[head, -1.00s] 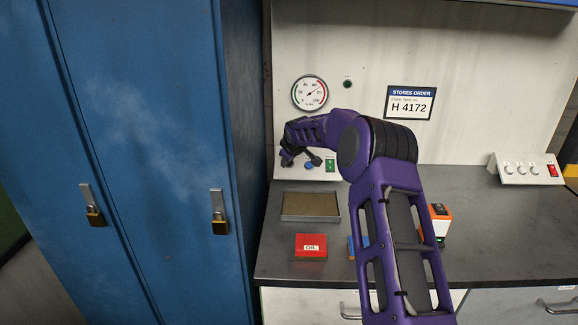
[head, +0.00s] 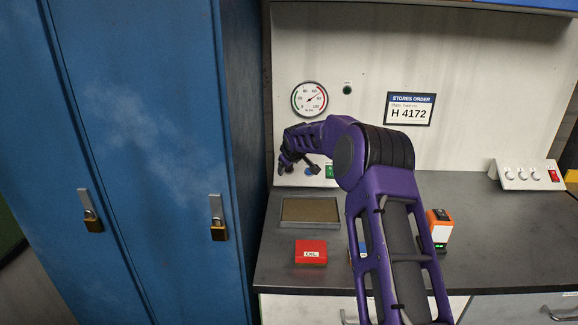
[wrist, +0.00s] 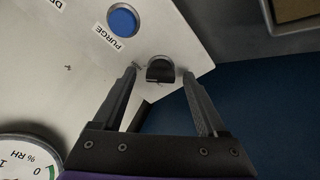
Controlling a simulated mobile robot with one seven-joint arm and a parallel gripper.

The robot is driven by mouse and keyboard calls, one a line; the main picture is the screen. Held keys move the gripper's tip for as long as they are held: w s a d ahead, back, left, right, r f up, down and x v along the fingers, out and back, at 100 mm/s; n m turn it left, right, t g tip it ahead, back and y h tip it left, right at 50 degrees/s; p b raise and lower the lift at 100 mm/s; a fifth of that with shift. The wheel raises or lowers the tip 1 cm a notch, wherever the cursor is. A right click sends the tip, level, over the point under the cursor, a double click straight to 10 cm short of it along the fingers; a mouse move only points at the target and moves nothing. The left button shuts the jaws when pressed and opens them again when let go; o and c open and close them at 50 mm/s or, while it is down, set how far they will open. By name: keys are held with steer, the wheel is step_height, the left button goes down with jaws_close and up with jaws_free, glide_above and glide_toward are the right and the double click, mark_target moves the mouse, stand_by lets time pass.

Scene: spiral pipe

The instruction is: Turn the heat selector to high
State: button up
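In the wrist view, a small black knob (wrist: 160,70) sits at the edge of the pale panel, beside the blue PURGE button (wrist: 122,20). I cannot read a label or setting on it. My gripper (wrist: 160,72) is open, with one fingertip on each side of the knob and a small gap on both sides. In the head view my gripper (head: 297,165) is at the lower left of the wall panel, left of and around the blue button (head: 309,172). The knob is hidden there behind the gripper.
A round gauge (head: 310,99) hangs above my gripper. On the bench are a shallow tray (head: 283,222), a red oil box (head: 311,252) and an orange-white device (head: 439,228). A control box (head: 525,175) stands at the right. Blue lockers (head: 130,150) border the left.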

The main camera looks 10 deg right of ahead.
steer(key=v, duration=1.7)
steer(key=shift+s+p, duration=0.2)
steer(key=shift+p, duration=0.2)
steer(key=shift+a+r, duration=0.1)
steer(key=shift+r, duration=0.05)
